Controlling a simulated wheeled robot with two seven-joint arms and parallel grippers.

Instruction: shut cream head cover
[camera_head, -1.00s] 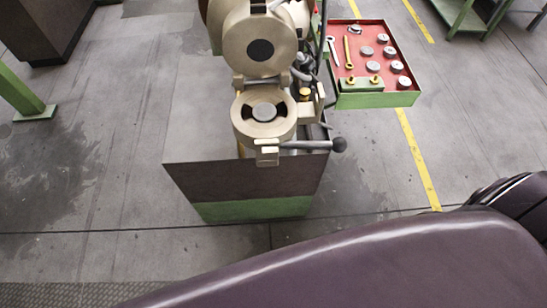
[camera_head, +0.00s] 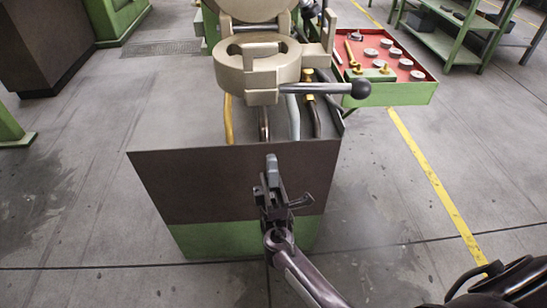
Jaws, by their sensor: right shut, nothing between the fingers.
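The cream head (camera_head: 258,70) is a round ring-like body above the dark and green machine base. Its cream cover (camera_head: 252,8) stands raised behind the ring, cut off by the top edge. A lever with a dark ball knob (camera_head: 360,88) sticks out to the right from the front of the head. My right gripper (camera_head: 271,165) is in front of the base's front face, below the head and apart from it. It is shut and empty, with its fingers pointing up. My left gripper is not in view.
The machine base (camera_head: 190,186) has a flat top with brown, grey and dark pipes under the head. A red-lined green tray (camera_head: 405,92) with tools and round metal parts stands at the right.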

